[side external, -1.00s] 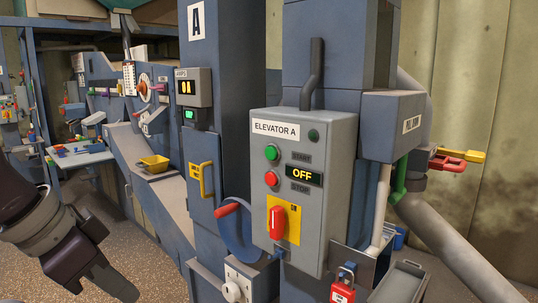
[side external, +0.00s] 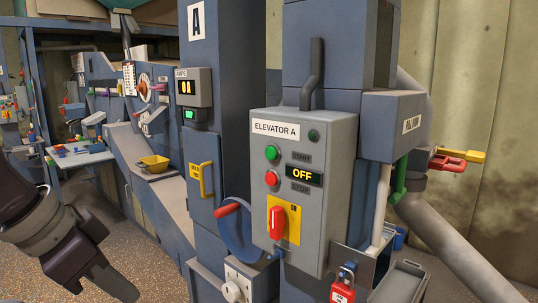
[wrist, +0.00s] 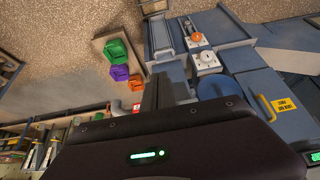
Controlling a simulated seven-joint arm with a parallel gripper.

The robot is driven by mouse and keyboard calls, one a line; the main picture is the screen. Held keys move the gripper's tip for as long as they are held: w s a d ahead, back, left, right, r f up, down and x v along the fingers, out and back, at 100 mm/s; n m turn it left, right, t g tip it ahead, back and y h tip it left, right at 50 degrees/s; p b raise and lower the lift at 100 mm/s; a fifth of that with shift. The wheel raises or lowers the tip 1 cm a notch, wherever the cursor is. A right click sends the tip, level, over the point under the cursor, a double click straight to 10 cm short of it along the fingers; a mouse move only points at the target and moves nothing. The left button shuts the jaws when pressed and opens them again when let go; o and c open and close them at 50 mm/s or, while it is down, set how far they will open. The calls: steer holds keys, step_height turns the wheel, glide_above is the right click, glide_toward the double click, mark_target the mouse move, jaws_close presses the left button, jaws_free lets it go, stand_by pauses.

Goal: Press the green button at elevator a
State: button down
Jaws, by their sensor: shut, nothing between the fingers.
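The grey Elevator A control box (side external: 340,190) faces me in the middle of the side view. Its green start button (side external: 271,153) is on the upper left of its face, above a red stop button (side external: 270,178). The display (side external: 304,173) reads OFF. Below is a red rotary handle (side external: 277,222) on a yellow plate. My gripper (side external: 125,290) is low at the left of the side view, well apart from the box. Its dark fingers are together and empty; they also show in the wrist view (wrist: 160,85). The green button is not visible in the wrist view.
A blue handwheel (side external: 236,230) with a red grip sticks out left of the box. A yellow door handle (side external: 206,179) is farther left. A red padlock (side external: 343,288) hangs below the box. Coloured padlocks (wrist: 118,52) show in the wrist view. Open floor lies around my gripper.

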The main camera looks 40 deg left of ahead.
mark_target(271, 153)
steer(key=w+a+r+n+t+h, duration=0.1)
steer(key=w+r+n, duration=0.4)
steer(key=w, duration=0.5)
steer(key=w+a+r+n+t, duration=0.2)
steer(key=w+r+n, duration=0.3)
steer(key=w, duration=0.6)
step_height(271, 153, up, 2)
steer(key=shift+w+a+r+h, duration=0.2)
steer(key=shift+w+a+h, duration=0.1)
steer(key=shift+a+h, duration=0.15)
steer(key=w, duration=0.8)
steer(key=shift+w, duration=0.4)
steer(key=shift+w, duration=0.1)
steer(key=shift+w, duration=0.3)
stand_by(0.3)
